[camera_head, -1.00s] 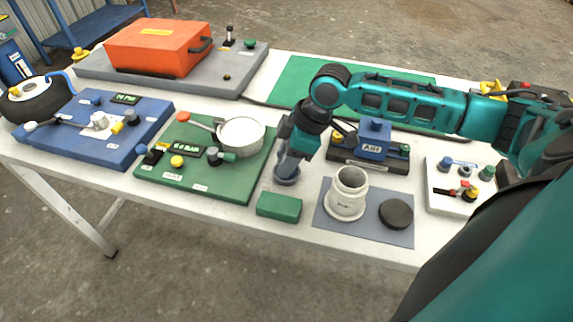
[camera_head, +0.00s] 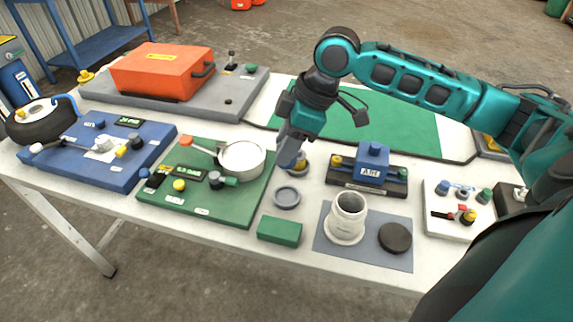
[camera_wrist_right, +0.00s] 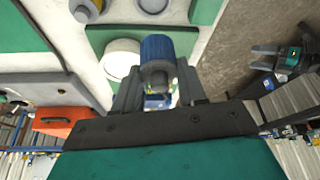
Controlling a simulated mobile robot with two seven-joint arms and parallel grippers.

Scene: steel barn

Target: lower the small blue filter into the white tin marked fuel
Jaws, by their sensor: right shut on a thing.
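My right gripper (camera_head: 289,158) is above the table, up and behind the round grey dish (camera_head: 287,197). In the right wrist view, it (camera_wrist_right: 155,85) is shut on the small blue filter (camera_wrist_right: 157,48), a ribbed blue cylinder. In the head view the filter is hard to tell from the fingers. The white tin (camera_head: 347,222) stands upright and open on a grey mat (camera_head: 330,252), to the right of and nearer than the gripper. Its marking is too small to read. A black round lid (camera_head: 395,238) lies beside it.
A green block (camera_head: 280,231) lies left of the mat. A black stand with a blue block (camera_head: 372,165) is behind the tin. A green board (camera_head: 230,205) with a pan (camera_head: 242,159) is at left. A white switch panel (camera_head: 455,225) is at right.

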